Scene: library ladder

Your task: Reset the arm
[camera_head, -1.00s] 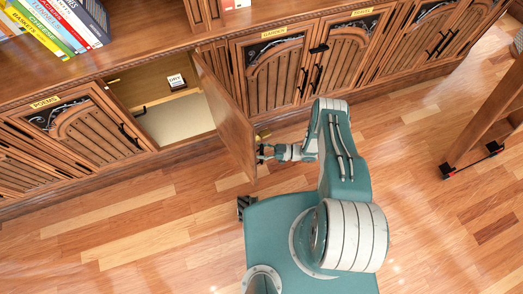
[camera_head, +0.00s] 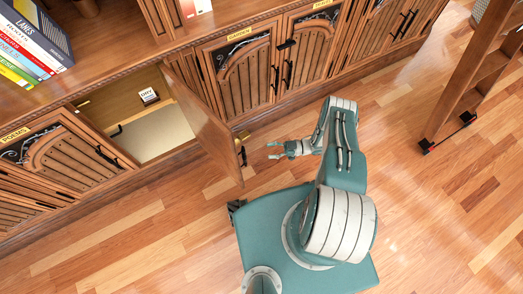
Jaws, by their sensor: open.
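My gripper (camera_head: 274,150) is open and empty. It is at the end of my arm, just to the right of the open cabinet door (camera_head: 208,122), and apart from it. The door stands swung outward from the cabinet, with a dark handle (camera_head: 243,156) near its free edge. Inside the open cabinet compartment (camera_head: 160,133) a small white labelled card or box (camera_head: 149,96) sits on a shelf or drawer.
A row of shut carved cabinet doors (camera_head: 240,80) runs along the wall. Books (camera_head: 30,45) stand on the top at the upper left. A wooden ladder (camera_head: 465,85) stands at the right. The wooden floor (camera_head: 430,210) around me is mostly clear.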

